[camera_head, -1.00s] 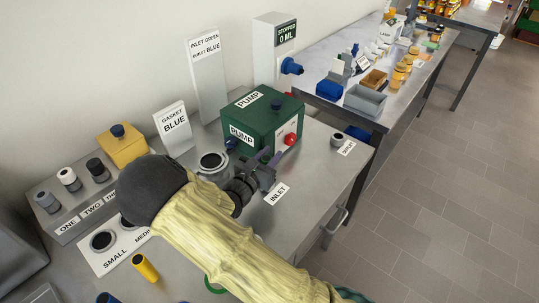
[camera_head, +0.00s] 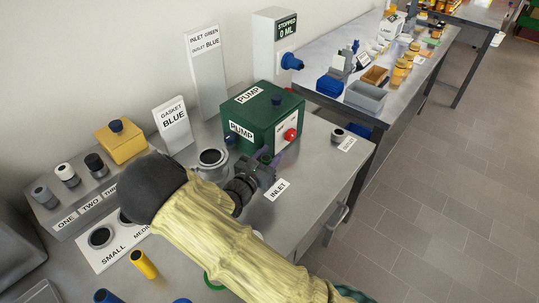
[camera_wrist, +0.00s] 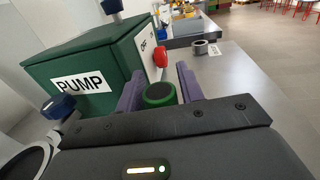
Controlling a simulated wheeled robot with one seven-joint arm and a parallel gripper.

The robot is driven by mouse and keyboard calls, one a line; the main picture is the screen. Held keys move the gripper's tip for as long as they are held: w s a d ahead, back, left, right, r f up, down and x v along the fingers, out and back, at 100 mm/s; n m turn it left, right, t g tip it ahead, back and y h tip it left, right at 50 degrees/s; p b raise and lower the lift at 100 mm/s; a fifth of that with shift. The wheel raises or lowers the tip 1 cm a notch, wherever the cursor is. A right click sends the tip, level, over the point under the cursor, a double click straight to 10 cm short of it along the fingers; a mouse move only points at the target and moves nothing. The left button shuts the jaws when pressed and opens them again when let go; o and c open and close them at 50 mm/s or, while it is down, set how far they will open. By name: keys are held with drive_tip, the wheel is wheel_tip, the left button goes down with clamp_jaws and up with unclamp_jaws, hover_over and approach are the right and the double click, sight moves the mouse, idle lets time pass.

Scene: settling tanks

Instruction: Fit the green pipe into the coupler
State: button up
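My gripper (camera_head: 264,160) is at the front of the green pump, above the INLET label (camera_head: 278,189). Its purple fingers stand apart. A short green pipe (camera_wrist: 160,95) with a dark hollow end is between them in the wrist view. The fingers flank it closely and look slightly clear of it. A bit of the green pipe (camera_head: 266,157) shows between the fingers in the head view. The coupler cannot be made out; the pipe's lower end is hidden, so I cannot tell whether it is seated.
The green pump box (camera_head: 262,122) with its red knob (camera_head: 291,135) stands just behind my gripper. A grey ring fitting (camera_head: 212,160) is to the left. Yellow (camera_head: 144,264) and blue (camera_head: 105,297) pipes are at the front left.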

drive_tip(key=shift+o, duration=1.2)
drive_tip(key=shift+s, duration=0.1)
drive_tip(key=b+v, duration=0.1)
drive_tip(key=v, duration=1.6)
drive_tip(key=shift+a+r, duration=0.1)
